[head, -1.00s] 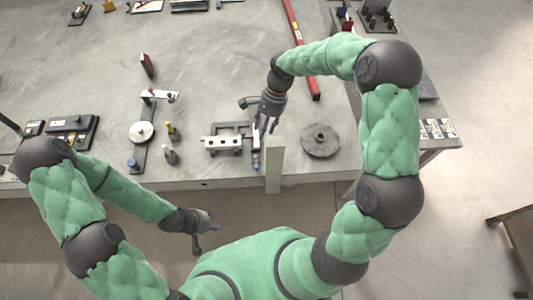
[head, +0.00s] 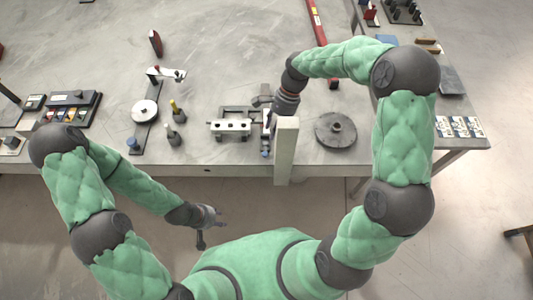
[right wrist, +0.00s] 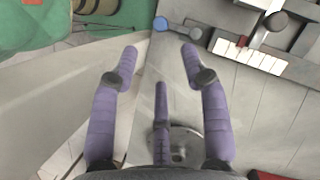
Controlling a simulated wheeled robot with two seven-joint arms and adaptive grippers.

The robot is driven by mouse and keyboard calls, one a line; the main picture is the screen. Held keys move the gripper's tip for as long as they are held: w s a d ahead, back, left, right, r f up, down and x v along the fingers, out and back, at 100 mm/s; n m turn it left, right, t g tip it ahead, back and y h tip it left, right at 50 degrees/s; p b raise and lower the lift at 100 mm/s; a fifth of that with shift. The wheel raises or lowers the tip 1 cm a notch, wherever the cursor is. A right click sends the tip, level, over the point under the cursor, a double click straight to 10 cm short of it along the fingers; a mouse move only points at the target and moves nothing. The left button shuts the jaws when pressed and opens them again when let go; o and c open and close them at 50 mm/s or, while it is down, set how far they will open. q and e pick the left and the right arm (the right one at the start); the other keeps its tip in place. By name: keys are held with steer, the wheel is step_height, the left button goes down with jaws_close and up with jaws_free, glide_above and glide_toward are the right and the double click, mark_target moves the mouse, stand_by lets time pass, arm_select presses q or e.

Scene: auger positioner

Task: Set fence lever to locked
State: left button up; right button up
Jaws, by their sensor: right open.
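A small lever with a blue knob (right wrist: 162,23) shows at the top of the right wrist view, its arm running right to a grey end. I take it for the fence lever; its setting cannot be told. A tall pale fence (head: 287,150) stands at the table's front edge. My right gripper (right wrist: 160,55) is open with nothing between its fingers, and the knob lies beyond the fingertips. In the head view its fingers are largely hidden behind the fence top. My left gripper (head: 220,217) hangs in front of the table, away from everything; its opening is unclear.
A pale clamp-like block (head: 230,126) is left of the fence. A round grey disc (head: 336,131) lies to its right. A stand with a white disc (head: 145,111) and two small bottles is further left. A red bar (head: 316,22) lies at the back. The middle of the table is clear.

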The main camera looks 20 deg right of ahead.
mark_target(265, 153)
steer(key=b+x, duration=0.2)
steer(key=x, duration=0.8)
steer(key=shift+a+f, duration=0.15)
steer(key=shift+f, duration=0.25)
jaws_close()
